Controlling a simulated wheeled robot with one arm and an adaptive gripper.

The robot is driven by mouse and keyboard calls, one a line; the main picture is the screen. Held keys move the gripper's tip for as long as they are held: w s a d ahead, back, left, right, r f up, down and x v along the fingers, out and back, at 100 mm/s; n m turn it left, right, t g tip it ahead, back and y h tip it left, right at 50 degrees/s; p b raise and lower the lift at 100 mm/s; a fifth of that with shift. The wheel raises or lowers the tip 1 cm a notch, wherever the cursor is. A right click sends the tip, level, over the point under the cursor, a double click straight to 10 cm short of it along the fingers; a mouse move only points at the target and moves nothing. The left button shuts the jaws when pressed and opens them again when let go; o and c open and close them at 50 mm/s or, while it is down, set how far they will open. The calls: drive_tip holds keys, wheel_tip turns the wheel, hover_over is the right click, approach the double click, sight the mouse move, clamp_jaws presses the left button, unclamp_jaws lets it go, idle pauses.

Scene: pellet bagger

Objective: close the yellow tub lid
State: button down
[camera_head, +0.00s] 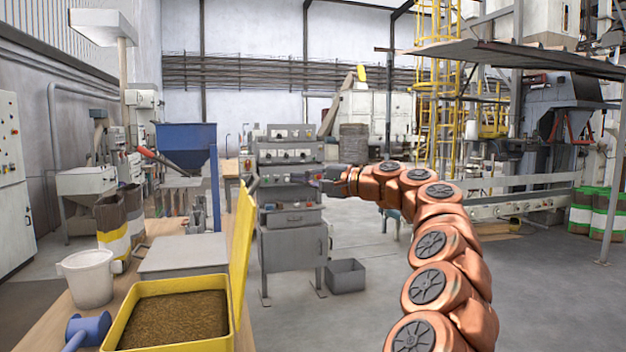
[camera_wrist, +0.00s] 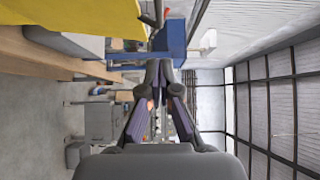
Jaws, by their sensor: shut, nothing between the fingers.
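The yellow tub (camera_head: 118,332) stands on the wooden bench at the lower left and holds brown pellets. Its yellow lid (camera_head: 242,250) stands open, nearly upright, along the tub's right side. A yellow surface that looks like the lid fills the upper left of the wrist view (camera_wrist: 70,22). My gripper (camera_head: 318,180) is to the right of the lid and higher in the picture, apart from it, with the fingers pointing left. In the wrist view, its fingers (camera_wrist: 160,76) are shut with nothing between them.
A white bucket (camera_head: 88,280), a blue scoop (camera_head: 86,330) and a grey box (camera_head: 182,256) are beside the tub. A grey control cabinet (camera_head: 292,240) and a grey bin (camera_head: 346,276) stand beyond the bench. Floor right of the bench is open.

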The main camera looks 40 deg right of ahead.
drive_tip(key=w+a, duration=0.5)
drive_tip(key=shift+w, duration=0.35)
idle(0.5)
